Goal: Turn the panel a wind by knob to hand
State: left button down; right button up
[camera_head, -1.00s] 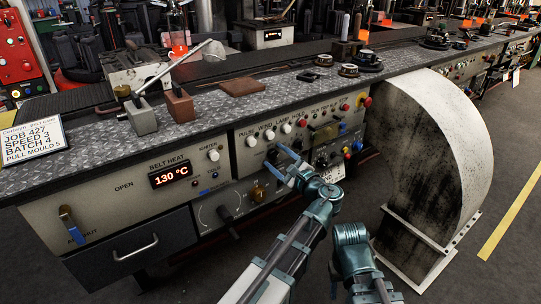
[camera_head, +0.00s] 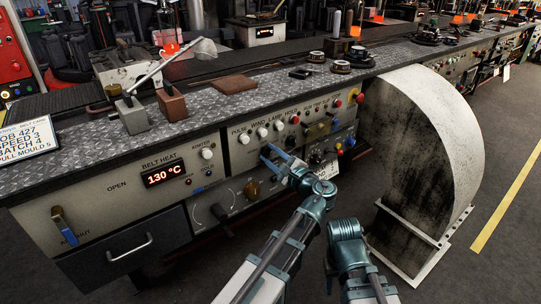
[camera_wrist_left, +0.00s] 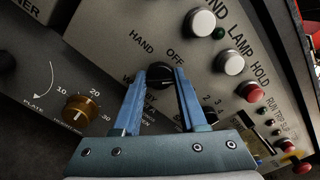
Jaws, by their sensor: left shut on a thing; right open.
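The panel (camera_head: 222,154) is a pale control face on the front of the bench, with a row of white buttons labelled pulse, wind and lamp. A black knob (camera_wrist_left: 160,77) sits below that row, with "HAND" to its upper left and "OFF" above it in the left wrist view. My left gripper (camera_head: 267,153) is at this knob. In the left wrist view its two blue fingers (camera_wrist_left: 162,75) are shut on the knob's sides. The knob's pointer mark is not clear. My right arm is at bottom centre in the head view; its fingers do not show.
An amber knob (camera_wrist_left: 78,108) with a number scale is left of my fingers. A white button (camera_wrist_left: 230,62) and a red button (camera_wrist_left: 249,92) are on the right. A large curved guard (camera_head: 425,150) stands right of my arms. A drawer (camera_head: 125,248) is lower left.

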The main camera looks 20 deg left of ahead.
pick_arm(q)
jog(key=n, duration=0.8)
jog(key=shift+n, duration=4.4)
jog(key=shift+c, duration=2.2)
grip_release()
